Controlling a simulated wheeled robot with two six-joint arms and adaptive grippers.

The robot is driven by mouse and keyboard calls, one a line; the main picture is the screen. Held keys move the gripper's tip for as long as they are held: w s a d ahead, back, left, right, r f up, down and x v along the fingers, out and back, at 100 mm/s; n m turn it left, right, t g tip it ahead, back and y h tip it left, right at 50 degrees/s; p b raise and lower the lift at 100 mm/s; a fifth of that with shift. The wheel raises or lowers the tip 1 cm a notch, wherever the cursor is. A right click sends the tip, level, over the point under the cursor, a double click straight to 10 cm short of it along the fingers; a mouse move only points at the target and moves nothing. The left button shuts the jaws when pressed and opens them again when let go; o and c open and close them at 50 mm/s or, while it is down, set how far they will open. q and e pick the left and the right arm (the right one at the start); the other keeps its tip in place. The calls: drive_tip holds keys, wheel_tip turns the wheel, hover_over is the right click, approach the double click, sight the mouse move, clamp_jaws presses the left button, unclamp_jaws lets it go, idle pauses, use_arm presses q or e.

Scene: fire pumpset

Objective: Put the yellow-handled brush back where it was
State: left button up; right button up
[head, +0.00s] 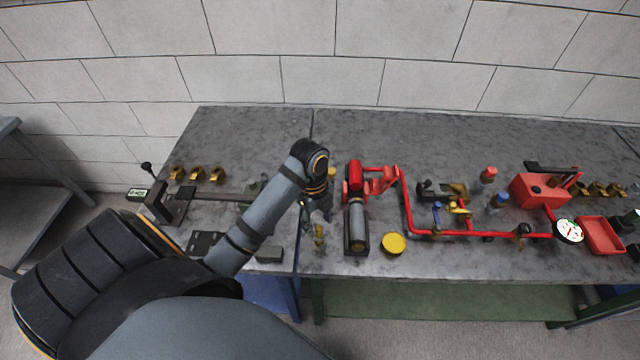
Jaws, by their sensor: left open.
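My left gripper (318,212) is open and points down over the bench, just left of the grey cylinder of the pump set. A small upright yellowish-brown piece (319,235) shows just below its fingers. It may be the yellow-handled brush, but it is too small to be sure. I cannot tell whether the fingers touch it. My left forearm and wrist hide part of the bench behind them. My right gripper is not in view.
The grey cylinder (357,225), red pipework (408,200) and yellow disc (393,243) are right of the gripper. A red box (540,189) and red tray (601,236) are farther right. Brass fittings (196,174) stand at left. The back of the bench (400,130) is clear.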

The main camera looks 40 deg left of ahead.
use_arm(q)
drive_tip(key=r+p, duration=0.1)
drive_tip(key=r, duration=0.1)
drive_tip(key=r+p, duration=0.1)
drive_tip(key=r, duration=0.1)
drive_tip(key=r+p, duration=0.1)
drive_tip(key=shift+a+r, duration=0.35)
drive_tip(key=shift+r, duration=0.05)
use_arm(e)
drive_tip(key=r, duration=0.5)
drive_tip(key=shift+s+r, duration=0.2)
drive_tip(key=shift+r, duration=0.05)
